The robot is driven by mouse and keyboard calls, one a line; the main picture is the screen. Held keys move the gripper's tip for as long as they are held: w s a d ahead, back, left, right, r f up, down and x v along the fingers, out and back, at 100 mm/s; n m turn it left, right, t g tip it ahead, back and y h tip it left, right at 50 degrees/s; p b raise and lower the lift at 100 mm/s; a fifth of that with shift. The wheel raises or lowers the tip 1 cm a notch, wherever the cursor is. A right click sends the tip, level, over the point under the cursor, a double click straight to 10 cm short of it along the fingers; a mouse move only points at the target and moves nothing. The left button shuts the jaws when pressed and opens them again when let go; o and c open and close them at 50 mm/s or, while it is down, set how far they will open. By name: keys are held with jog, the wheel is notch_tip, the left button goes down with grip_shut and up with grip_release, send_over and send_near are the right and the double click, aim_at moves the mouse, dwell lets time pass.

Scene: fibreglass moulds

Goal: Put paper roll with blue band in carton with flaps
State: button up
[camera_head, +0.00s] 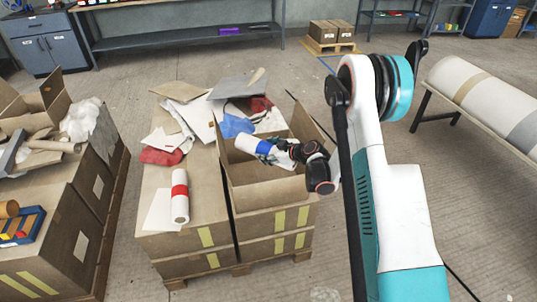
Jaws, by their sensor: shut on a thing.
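The paper roll with a blue band (246,143) is white and lies tilted over the open carton with flaps (263,192). My gripper (280,150) is shut on the right part of this roll. The roll is at or just above the carton's opening; I cannot tell whether it touches the inside. The carton stands on the right side of the middle stack, its flaps spread outward. My gripper hides the roll's right end and part of the carton's inside.
A white roll with a red band (180,196) lies on the boxes left of the carton. Papers and red and blue cloths (237,126) lie behind it. Another loaded pallet of boxes (75,225) stands at the left. A large roll on a bench (480,95) is at the right.

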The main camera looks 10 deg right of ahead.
jog(key=shift+f, duration=0.8)
jog(key=o, duration=1.4)
jog(key=shift+r, duration=0.25)
jog(key=p+v, duration=0.1)
jog(key=v, duration=0.3)
jog(key=p+v, duration=0.1)
jog(key=v, duration=0.3)
jog(key=p+v, duration=0.1)
jog(key=v, duration=0.3)
jog(key=shift+r+p, duration=0.3)
jog(key=shift+r, duration=0.05)
